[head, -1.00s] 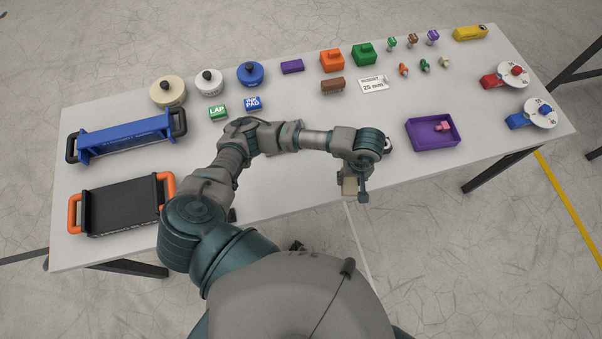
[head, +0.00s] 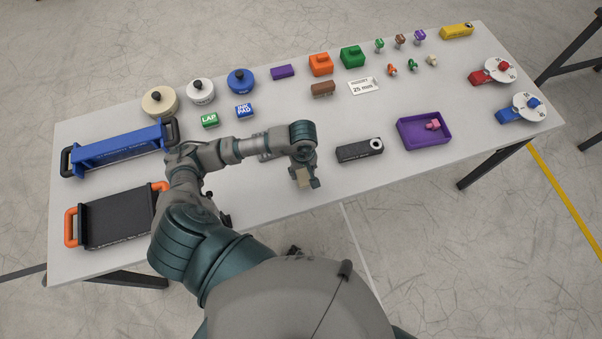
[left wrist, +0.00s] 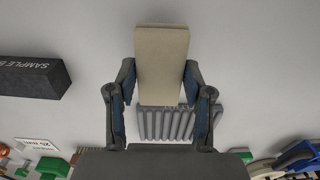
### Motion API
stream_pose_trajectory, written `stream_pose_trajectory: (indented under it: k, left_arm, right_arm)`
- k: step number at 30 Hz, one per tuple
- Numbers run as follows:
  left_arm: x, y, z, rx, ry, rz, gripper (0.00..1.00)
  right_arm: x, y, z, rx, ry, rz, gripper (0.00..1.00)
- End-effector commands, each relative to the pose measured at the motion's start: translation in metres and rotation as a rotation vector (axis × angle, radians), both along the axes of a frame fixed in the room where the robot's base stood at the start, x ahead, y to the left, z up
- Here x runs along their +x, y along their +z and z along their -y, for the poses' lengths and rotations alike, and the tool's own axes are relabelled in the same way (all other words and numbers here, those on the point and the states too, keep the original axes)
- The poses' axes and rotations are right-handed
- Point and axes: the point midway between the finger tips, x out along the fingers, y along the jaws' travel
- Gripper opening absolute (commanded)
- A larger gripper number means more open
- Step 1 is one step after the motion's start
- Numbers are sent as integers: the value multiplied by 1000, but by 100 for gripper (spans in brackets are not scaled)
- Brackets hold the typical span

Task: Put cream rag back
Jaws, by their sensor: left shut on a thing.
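My left gripper (head: 305,184) is shut on the cream rag (left wrist: 162,62), a flat cream block between the two fingers in the left wrist view. In the head view the cream rag (head: 303,177) hangs from the gripper above the front part of the table, left of the black sample box (head: 359,151). I cannot tell its exact height above the table. A grey ribbed piece (left wrist: 165,123) shows between the fingers; I cannot tell what it is. My right gripper is not in view.
The purple tray (head: 413,145) with a pink piece stands right of the sample box. The black tray with orange handles (head: 118,218) and the blue holder (head: 122,149) are at left. Stamps and knobs line the back. The front middle of the table is clear.

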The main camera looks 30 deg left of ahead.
Motion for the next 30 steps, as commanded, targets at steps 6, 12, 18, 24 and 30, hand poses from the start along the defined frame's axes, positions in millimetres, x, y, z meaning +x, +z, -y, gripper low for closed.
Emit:
stream_pose_trajectory:
  k: [6, 12, 18, 24, 30]
  left_arm:
    - [-1, -28, -5, -5, 1, -5, 18]
    - [0, -37, -7, -6, 0, -1, 18]
    - [0, -36, -5, -4, 0, -1, 76]
    - [0, -35, -2, -1, 0, -1, 76]
    - [1, -24, -4, -3, -1, 1, 76]
  right_arm:
    - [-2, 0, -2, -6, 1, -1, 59]
    - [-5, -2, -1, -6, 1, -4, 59]
    - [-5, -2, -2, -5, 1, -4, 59]
    - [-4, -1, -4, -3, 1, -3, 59]
    - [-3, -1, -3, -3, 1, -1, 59]
